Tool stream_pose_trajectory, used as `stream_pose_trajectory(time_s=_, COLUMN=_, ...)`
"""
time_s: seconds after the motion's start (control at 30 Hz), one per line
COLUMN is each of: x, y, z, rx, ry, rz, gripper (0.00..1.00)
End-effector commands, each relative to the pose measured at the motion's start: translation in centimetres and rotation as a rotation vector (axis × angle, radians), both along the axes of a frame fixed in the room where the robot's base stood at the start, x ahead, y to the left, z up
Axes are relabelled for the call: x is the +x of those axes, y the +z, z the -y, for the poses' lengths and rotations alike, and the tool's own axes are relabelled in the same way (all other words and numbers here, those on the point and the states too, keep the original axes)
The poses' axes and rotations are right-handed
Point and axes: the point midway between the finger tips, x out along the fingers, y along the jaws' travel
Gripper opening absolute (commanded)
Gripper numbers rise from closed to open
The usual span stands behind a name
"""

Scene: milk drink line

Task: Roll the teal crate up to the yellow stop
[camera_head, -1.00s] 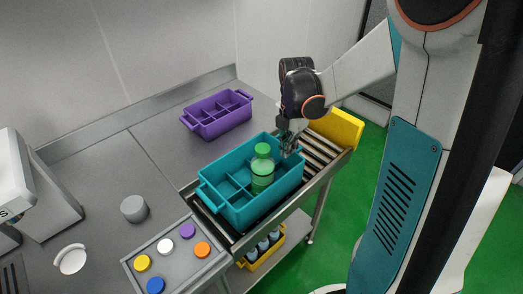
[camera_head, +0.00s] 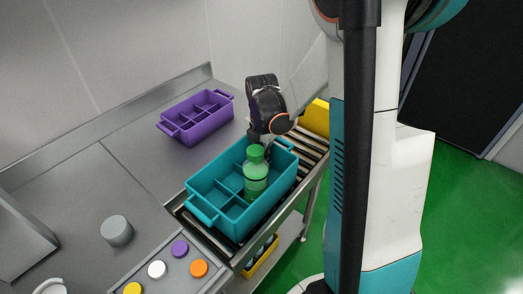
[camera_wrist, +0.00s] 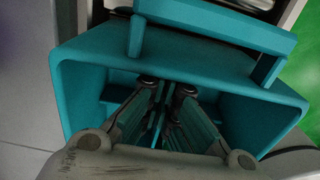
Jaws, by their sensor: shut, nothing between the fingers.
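The teal crate (camera_head: 267,205) sits on the roller track (camera_head: 310,146), with a green-capped bottle (camera_head: 256,176) upright in one compartment. The yellow stop (camera_head: 316,117) stands at the track's far right end, with bare rollers between it and the crate. My gripper (camera_head: 270,151) points down at the crate's far end, its tips partly hidden behind the bottle and rim. In the wrist view, my shut, empty fingers (camera_wrist: 165,95) reach down inside the teal crate (camera_wrist: 90,70), near the end wall with a handle. I cannot tell whether they touch that wall.
A purple divided crate (camera_head: 197,120) sits on the counter behind the track. A grey cylinder (camera_head: 117,231) and a tray of coloured caps (camera_head: 179,249) lie at the front left. A yellow crate (camera_head: 262,258) is on the shelf below.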

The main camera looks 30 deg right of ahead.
Motion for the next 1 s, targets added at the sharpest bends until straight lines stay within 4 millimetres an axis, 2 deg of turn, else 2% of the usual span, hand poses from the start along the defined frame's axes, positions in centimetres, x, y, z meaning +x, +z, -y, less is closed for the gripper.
stream_pose_trajectory(time_s=0.03, x=0.0, y=-0.7, z=0.0, rx=0.000, ry=0.000, rz=0.000, gripper=0.00)
stream_pose_trajectory(time_s=0.17, x=0.0, y=-1.4, z=0.0, rx=0.000, ry=0.000, rz=0.000, gripper=0.00)
stream_pose_trajectory(time_s=0.6, x=0.1, y=-1.5, z=0.5, rx=0.000, ry=-0.002, rz=0.000, gripper=0.00)
stream_pose_trajectory(time_s=0.67, x=0.5, y=-1.5, z=1.3, rx=0.000, ry=-0.003, rz=0.000, gripper=0.00)
stream_pose_trajectory(time_s=0.77, x=1.2, y=-1.5, z=3.7, rx=0.000, ry=-0.005, rz=0.000, gripper=0.00)
stream_pose_trajectory(time_s=1.0, x=3.4, y=-1.5, z=10.6, rx=0.000, ry=-0.006, rz=0.000, gripper=0.00)
